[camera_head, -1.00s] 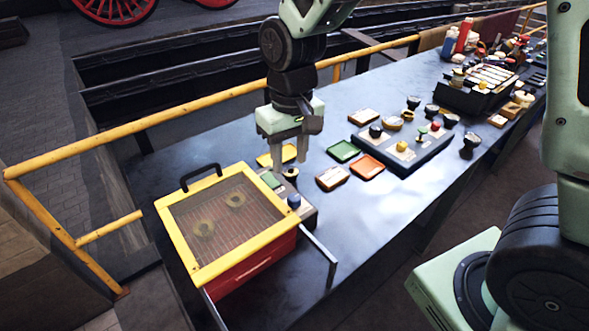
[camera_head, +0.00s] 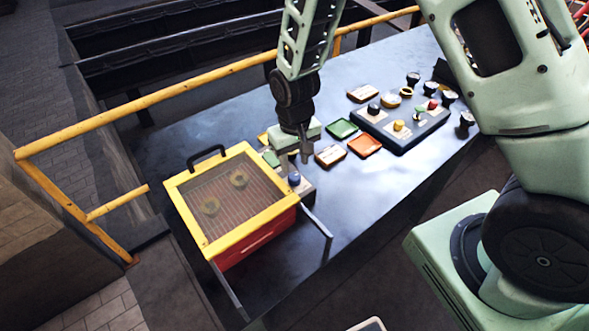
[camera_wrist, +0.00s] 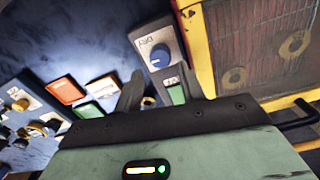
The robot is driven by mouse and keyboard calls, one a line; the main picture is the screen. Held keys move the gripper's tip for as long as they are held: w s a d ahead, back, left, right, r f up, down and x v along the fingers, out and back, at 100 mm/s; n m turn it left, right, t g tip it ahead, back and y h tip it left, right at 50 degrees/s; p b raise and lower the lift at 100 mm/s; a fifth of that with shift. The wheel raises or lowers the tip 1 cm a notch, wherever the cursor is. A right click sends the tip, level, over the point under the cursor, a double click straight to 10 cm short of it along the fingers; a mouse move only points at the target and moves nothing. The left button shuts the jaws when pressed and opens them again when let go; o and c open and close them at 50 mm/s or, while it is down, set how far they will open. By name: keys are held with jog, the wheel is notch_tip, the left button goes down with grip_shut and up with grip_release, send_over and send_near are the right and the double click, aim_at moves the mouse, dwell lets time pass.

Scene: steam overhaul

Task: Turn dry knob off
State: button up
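A blue knob (camera_head: 294,178) stands on a small grey control panel (camera_head: 307,191) beside the red and yellow box. A green rectangular piece (camera_wrist: 176,94) is nearer on the same panel. My gripper (camera_head: 297,158) is open above the panel, just behind the blue knob in the head view. In the wrist view its fingers (camera_wrist: 160,90) are apart, with the blue knob beyond their tips. A small round dark-and-tan part (camera_wrist: 148,102) shows between them, partly hidden.
The yellow-framed box (camera_head: 230,205) with a mesh lid and two rings inside stands close beside the panel. Green (camera_head: 342,128) and orange (camera_head: 364,145) trays and a larger control panel (camera_head: 405,125) lie to the right. A yellow rail (camera_head: 150,98) runs behind the table.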

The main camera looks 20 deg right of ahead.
aim_at(294, 176)
jog(key=shift+f+p, duration=0.65)
jog(key=shift+f, duration=2.15)
jog(key=c, duration=0.7)
